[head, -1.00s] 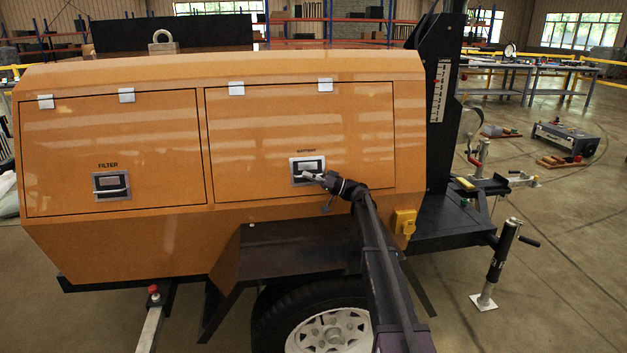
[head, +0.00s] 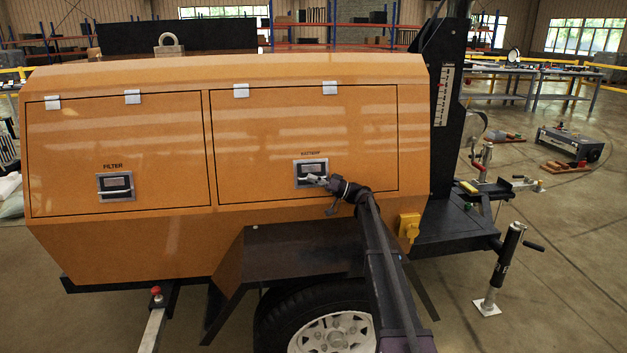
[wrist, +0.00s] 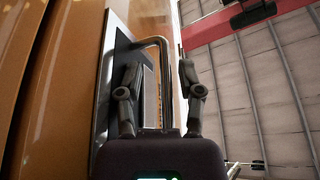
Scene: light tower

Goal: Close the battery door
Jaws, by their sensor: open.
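The battery door (head: 265,140) is the right orange panel on the light tower's side. In the head view it lies flush with the body, with thin dark seams around it. Its latch (head: 309,169) is a silver-framed recess with a bar handle, below the BATTERY label. My gripper (head: 320,180) is at the latch's lower right part. In the wrist view my open gripper (wrist: 160,90) has one finger on each side of the metal bar handle (wrist: 164,60). Whether either finger touches the bar cannot be told.
The filter door (head: 115,150) with a similar latch is on the left, flush. A dark fender (head: 290,245) and wheel (head: 335,330) stand below my arm. A yellow outlet box (head: 409,226) is right of the arm.

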